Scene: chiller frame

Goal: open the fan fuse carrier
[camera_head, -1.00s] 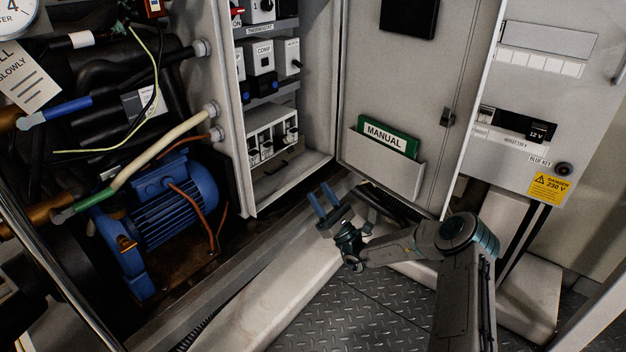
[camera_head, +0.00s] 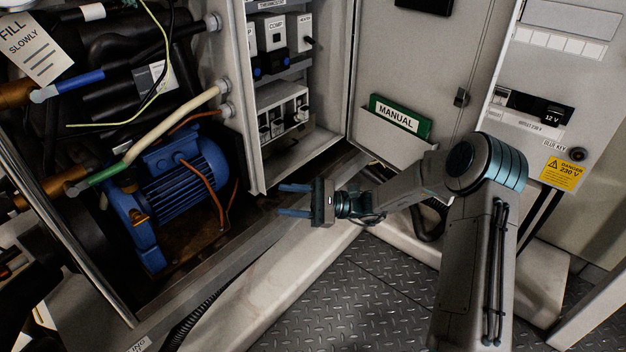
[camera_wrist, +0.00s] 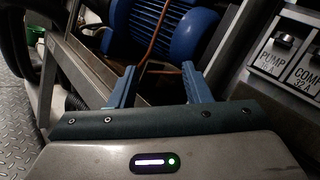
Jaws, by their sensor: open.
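A white row of fuse carriers (camera_head: 284,118) with dark fronts sits low in the open grey cabinet. Their labels are too small to read in the head view, so I cannot tell which is the fan one. In the wrist view, the carriers labelled PUMP (camera_wrist: 272,58) and COMP 32A (camera_wrist: 306,76) show at the right edge; no FAN label shows. My gripper (camera_head: 280,199) is open and empty, below and in front of the cabinet, fingers pointing left. In the wrist view its two blue fingers (camera_wrist: 158,68) are spread, with nothing between them.
A blue motor (camera_head: 175,190) with orange cables stands left of my gripper. The cabinet door (camera_head: 405,65) with a green manual (camera_head: 400,117) in its pocket is open at the right. A pale beam (camera_head: 285,275) runs below the gripper.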

